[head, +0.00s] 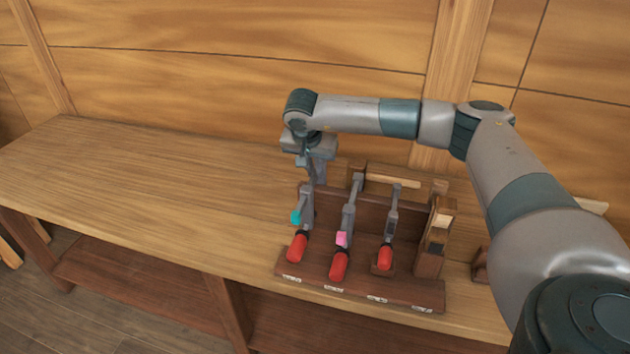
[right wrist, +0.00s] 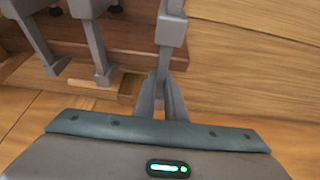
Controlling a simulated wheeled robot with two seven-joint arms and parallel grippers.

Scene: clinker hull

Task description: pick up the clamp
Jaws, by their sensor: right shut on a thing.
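Three grey clamps with red handles stand in a dark wooden rack in the head view. The left clamp (head: 297,248) carries a teal piece, the middle clamp (head: 339,264) a pink piece, and the right clamp (head: 385,257) is smaller. My right gripper (head: 315,178) reaches down from above and is shut on the upper end of the left clamp. In the right wrist view the fingers (right wrist: 165,105) close around the grey bar of this clamp (right wrist: 171,30). I cannot tell whether it is lifted off the rack. My left gripper is not in view.
The rack (head: 360,288) has labels along its front edge and stands on a wooden bench (head: 140,175). A wooden block tool (head: 436,235) stands at its right end. The bench left of the rack is clear. A plank wall (head: 240,50) rises behind.

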